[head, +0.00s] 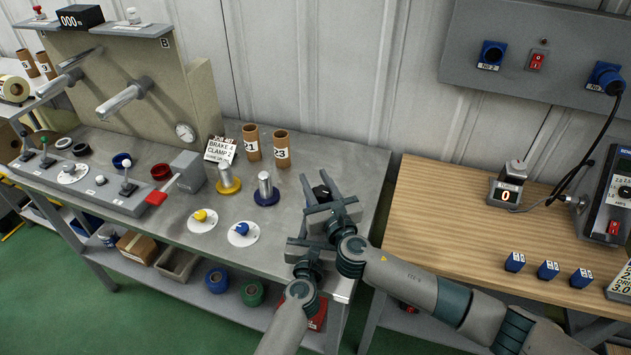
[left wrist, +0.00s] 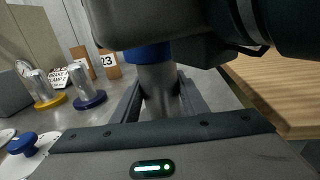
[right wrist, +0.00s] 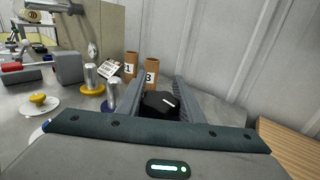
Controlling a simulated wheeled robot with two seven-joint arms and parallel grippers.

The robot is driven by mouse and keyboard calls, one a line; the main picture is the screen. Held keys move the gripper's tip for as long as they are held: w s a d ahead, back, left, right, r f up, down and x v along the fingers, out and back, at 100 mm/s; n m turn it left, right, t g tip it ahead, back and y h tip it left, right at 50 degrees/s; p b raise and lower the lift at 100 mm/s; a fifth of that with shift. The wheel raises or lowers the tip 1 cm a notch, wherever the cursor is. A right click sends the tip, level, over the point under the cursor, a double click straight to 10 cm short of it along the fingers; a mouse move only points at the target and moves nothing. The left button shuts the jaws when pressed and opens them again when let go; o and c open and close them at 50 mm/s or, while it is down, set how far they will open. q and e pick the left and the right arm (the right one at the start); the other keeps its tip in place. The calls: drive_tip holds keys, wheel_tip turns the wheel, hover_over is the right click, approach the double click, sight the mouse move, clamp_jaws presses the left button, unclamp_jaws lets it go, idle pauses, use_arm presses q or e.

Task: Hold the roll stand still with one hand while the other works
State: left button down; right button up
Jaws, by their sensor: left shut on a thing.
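The roll stand shows in the left wrist view as a grey post (left wrist: 158,82) with a blue band (left wrist: 148,53) near its top. My left gripper (head: 310,240) is shut on this post, with one finger on each side; it also shows in the left wrist view (left wrist: 159,95). A black knob with a white line (right wrist: 160,103) shows in the right wrist view. My right gripper (head: 322,194) is above the left one, open, with its fingers either side of the knob; I cannot tell whether they touch it. In the head view the grippers hide most of the stand.
Two metal posts, on yellow (head: 229,187) and blue (head: 266,197) bases, stand left on the grey bench (head: 200,265). Two cardboard tubes (head: 281,149) stand behind. Dials with yellow (head: 201,217) and blue (head: 242,230) knobs lie nearer. A wooden table (head: 450,235) is right, across a gap.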

drive_tip(key=o, duration=0.4)
drive_tip(key=shift+r, duration=0.1)
wheel_tip(320, 180, up, 10)
drive_tip(key=shift+f, duration=0.1)
idle(0.4)
